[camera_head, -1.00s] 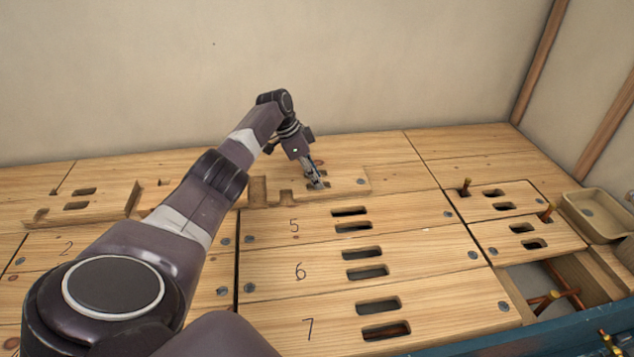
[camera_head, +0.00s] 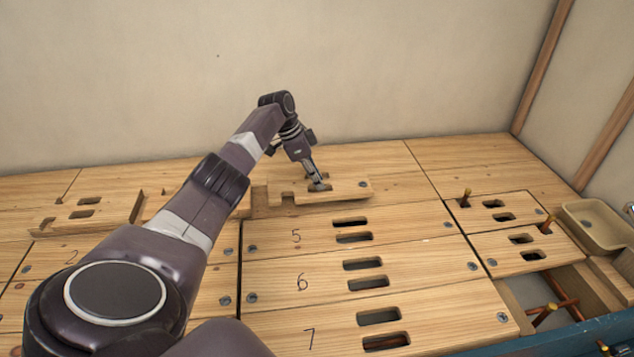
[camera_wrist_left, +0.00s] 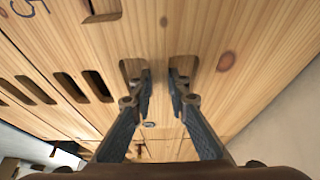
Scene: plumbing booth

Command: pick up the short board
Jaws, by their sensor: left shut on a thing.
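The short board (camera_head: 348,188) is a light wooden piece with a notched left end and two slots, in the middle of the floor behind board 5. My left gripper (camera_head: 319,184) reaches down onto it from above, its fingertips in the slots. In the left wrist view the two fingers (camera_wrist_left: 162,75) go into two slots and are shut on the wood strip between them. The board looks slightly raised, with a darker gap at its left end. Its underside is hidden. My right gripper is not in view.
Slotted boards numbered 5 (camera_head: 296,236), 6 (camera_head: 302,283) and 7 (camera_head: 310,338) lie in front. Another loose-looking slotted board (camera_head: 98,215) is at left. Copper pipes (camera_head: 553,306) show in an open gap at right, near a beige tray (camera_head: 600,226). A wall stands behind.

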